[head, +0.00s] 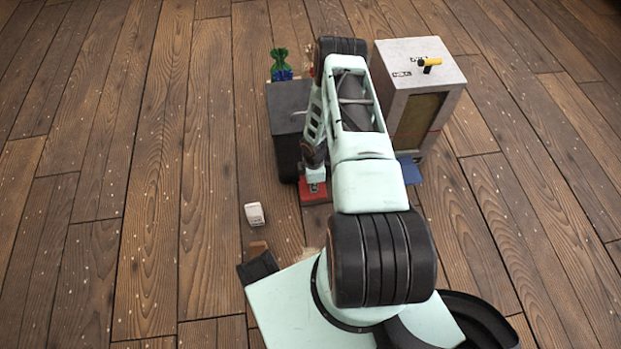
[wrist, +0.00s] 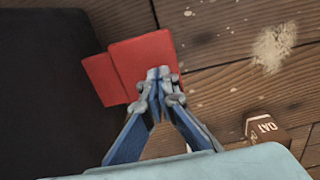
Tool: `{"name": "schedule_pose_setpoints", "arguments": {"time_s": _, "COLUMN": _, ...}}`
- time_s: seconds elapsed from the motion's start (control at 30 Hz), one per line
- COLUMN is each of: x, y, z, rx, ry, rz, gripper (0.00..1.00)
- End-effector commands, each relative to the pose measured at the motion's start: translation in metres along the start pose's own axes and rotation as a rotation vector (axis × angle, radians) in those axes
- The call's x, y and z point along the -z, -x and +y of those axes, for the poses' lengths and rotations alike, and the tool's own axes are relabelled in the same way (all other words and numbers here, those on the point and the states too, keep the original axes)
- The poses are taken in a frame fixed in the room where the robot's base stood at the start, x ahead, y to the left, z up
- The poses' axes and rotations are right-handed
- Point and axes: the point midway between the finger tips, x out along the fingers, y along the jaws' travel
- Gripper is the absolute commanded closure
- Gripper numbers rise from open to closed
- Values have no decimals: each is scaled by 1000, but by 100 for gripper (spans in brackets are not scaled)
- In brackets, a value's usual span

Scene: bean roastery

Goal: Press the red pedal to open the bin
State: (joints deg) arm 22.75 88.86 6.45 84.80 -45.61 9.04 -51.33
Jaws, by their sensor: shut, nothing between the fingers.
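The red pedal (head: 314,190) sits low at the front of a dark bin (head: 287,112) in the head view, partly hidden by my arm. In the wrist view the red pedal (wrist: 142,62) lies beside the dark side of the bin (wrist: 45,85). My gripper (wrist: 158,74) is shut and empty, its blue fingers pointing at the pedal's lower right part. In the head view my gripper (head: 314,184) is over the pedal. I cannot tell whether the fingertips touch it.
A green and blue object (head: 281,66) is behind the bin. A white carton (head: 254,214) stands on the floor. The left floor is clear.

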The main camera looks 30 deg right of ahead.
Motion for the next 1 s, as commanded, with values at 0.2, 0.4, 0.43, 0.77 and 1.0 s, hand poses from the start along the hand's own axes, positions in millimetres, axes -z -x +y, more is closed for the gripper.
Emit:
{"name": "schedule_pose_setpoints", "arguments": {"time_s": 0.2, "x": 0, "y": -1, "z": 0, "rx": 0, "ry": 0, "rz": 0, "gripper": 100}}
{"name": "schedule_pose_setpoints", "arguments": {"time_s": 0.4, "x": 0, "y": -8, "z": -1, "rx": 2, "ry": 0, "rz": 0, "gripper": 100}}
{"name": "schedule_pose_setpoints", "arguments": {"time_s": 0.43, "x": 0, "y": -10, "z": 0, "rx": 1, "ry": 0, "rz": 0, "gripper": 100}}
{"name": "schedule_pose_setpoints", "arguments": {"time_s": 0.77, "x": 0, "y": -26, "z": 0, "rx": 1, "ry": -1, "rz": 0, "gripper": 100}}
{"name": "schedule_pose_setpoints", "arguments": {"time_s": 1.0, "x": 0, "y": -30, "z": 0, "rx": 0, "ry": 0, "rz": 0, "gripper": 100}}
